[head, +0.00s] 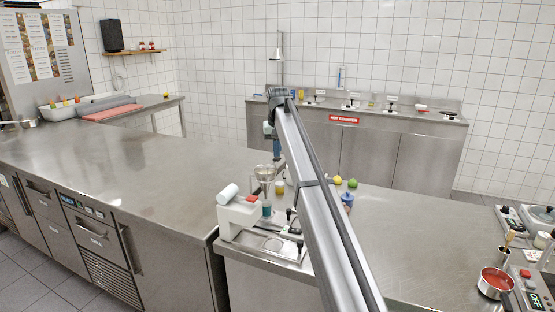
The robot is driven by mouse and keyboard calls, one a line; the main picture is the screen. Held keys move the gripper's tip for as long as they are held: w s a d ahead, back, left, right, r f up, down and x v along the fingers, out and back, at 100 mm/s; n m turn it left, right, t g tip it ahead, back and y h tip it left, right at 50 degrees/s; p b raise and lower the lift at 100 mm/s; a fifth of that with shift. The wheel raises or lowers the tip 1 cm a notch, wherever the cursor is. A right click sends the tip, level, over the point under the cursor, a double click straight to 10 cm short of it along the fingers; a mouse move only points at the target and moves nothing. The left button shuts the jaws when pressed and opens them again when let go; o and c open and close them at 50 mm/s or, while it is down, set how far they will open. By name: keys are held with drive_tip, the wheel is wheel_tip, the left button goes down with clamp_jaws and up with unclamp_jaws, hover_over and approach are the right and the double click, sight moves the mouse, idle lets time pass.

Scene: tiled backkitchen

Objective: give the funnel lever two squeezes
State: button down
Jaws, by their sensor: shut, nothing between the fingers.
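A metal funnel (265,173) stands on the steel counter, left of my arm. It is small here, and I cannot make out its lever. My arm runs up from the bottom of the head view, then drops behind itself to the wrist. My gripper (279,166) hangs just right of the funnel, partly hidden by the arm. It is shut with nothing held. Whether it touches the funnel is too small to tell.
A white dispenser (238,213) and a small teal container (267,209) stand in front of the funnel. Right of my arm are a yellow ball (337,180), a green one (352,183) and a blue bottle (347,199). A red-filled pan (494,281) sits at the far right. The left counter is clear.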

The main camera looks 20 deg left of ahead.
drive_tip(key=shift+r, duration=1.4)
drive_tip(key=shift+w, duration=0.1)
